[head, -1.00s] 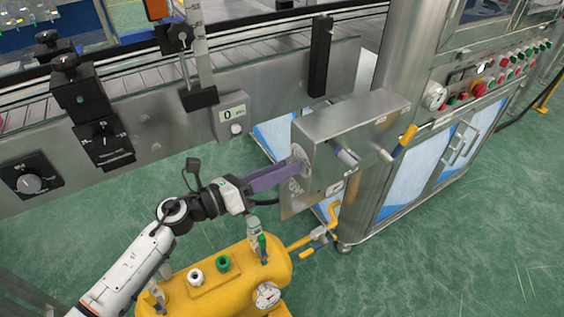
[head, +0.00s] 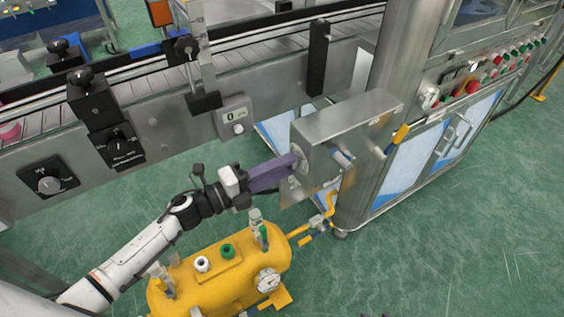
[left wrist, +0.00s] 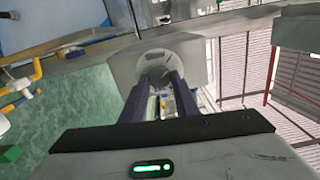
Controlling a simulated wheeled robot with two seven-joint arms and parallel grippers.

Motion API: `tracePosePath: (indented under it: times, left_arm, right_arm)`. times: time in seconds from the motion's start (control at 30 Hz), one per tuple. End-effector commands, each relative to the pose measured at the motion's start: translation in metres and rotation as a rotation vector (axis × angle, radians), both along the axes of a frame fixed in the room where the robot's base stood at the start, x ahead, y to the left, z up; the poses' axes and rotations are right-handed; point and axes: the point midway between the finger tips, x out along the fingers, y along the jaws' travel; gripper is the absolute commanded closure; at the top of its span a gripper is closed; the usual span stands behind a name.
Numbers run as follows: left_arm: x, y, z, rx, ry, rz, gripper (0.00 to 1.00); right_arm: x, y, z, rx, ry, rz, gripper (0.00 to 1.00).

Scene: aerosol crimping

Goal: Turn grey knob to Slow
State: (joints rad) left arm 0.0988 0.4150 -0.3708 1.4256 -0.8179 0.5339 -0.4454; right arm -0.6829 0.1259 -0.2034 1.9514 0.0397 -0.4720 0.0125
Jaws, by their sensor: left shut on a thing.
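A steel box (head: 345,118) stands beside the conveyor, with a round pale dial (head: 301,154) on its left face. My left gripper (head: 293,164) reaches from the left, its purple fingers up against this dial. It is shut on the grey knob at the dial's centre; the fingers hide most of the knob. In the left wrist view the two dark fingers (left wrist: 164,82) run up to the round dial plate (left wrist: 165,60). The dial's lettering, including Slow, is too small to read. My right gripper is not in view.
A yellow tank (head: 215,280) with valves and a gauge stands below my left arm. A yellow-handled lever (head: 401,134) sticks out right of the box. Another grey knob on a black plate (head: 48,177) is at the left.

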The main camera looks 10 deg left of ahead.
Motion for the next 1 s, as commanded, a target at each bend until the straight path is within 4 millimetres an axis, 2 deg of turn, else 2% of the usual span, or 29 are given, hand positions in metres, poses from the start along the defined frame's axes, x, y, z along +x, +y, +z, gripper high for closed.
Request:
tracePosePath:
  times: [0.4,0.93,0.97,1.0]
  left_arm:
    - [0.0002,0.0009,0.0009,-0.127,0.127,0.001,0.95]
    - [0.0001,0.0006,0.0002,-0.146,0.144,0.001,0.95]
    - [0.0001,0.0006,0.0002,-0.146,0.144,0.001,0.71]
    - [0.0001,0.0006,0.0003,-0.145,0.144,0.001,0.64]
  right_arm:
    - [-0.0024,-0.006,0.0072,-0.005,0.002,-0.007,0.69]
    - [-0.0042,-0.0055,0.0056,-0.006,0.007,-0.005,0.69]
    - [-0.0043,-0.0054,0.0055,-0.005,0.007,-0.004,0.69]
    - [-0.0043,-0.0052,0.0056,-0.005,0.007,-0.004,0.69]
